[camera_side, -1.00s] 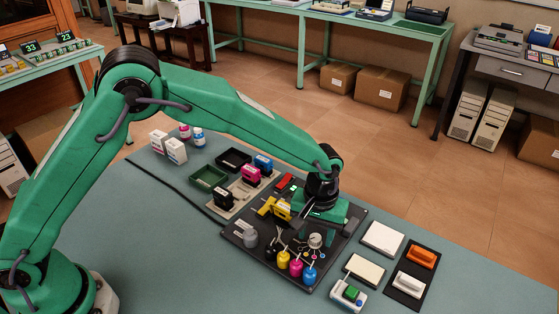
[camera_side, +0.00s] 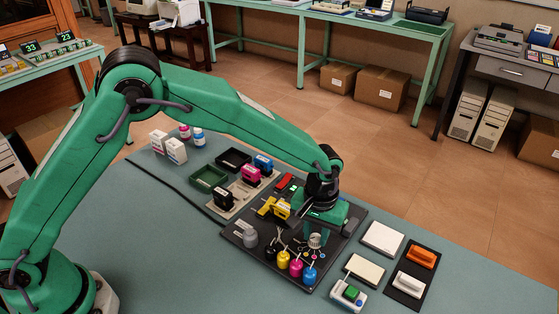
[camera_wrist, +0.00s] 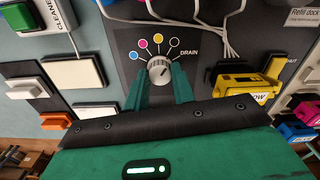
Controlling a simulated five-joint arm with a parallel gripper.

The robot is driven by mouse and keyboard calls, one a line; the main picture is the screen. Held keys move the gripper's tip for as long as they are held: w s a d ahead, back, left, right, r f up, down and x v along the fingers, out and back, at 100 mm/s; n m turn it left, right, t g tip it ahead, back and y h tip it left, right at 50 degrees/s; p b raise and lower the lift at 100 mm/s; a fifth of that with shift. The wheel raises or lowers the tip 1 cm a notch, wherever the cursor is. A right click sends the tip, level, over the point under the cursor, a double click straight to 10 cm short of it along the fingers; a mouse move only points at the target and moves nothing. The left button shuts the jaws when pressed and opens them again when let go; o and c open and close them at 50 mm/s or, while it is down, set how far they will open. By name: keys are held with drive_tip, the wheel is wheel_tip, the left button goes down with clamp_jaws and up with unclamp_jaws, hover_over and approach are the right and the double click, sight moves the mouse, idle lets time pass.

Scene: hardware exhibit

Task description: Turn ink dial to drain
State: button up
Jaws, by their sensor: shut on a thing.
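The grey ink dial (camera_wrist: 159,68) sits on a dark panel in the wrist view. My gripper (camera_wrist: 159,80) is shut on the dial, with one green finger on each side. The dial's pointer is too small to read surely. In the side view the dial (camera_side: 315,241) shows partly behind the fingers of my gripper (camera_side: 316,236).
Yellow, magenta and blue ink bottles (camera_side: 296,267) with tubes stand in front of the dial. A yellow cartridge (camera_side: 281,210) sits to its left. A box with a green button (camera_side: 350,293) and white pads (camera_side: 382,238) lie to the right.

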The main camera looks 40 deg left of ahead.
sight(315, 237)
drive_tip(key=shift+m, duration=2.5)
drive_tip(key=o, duration=1)
drive_tip(key=shift+r, duration=3.9)
drive_tip(key=shift+r, duration=0.1)
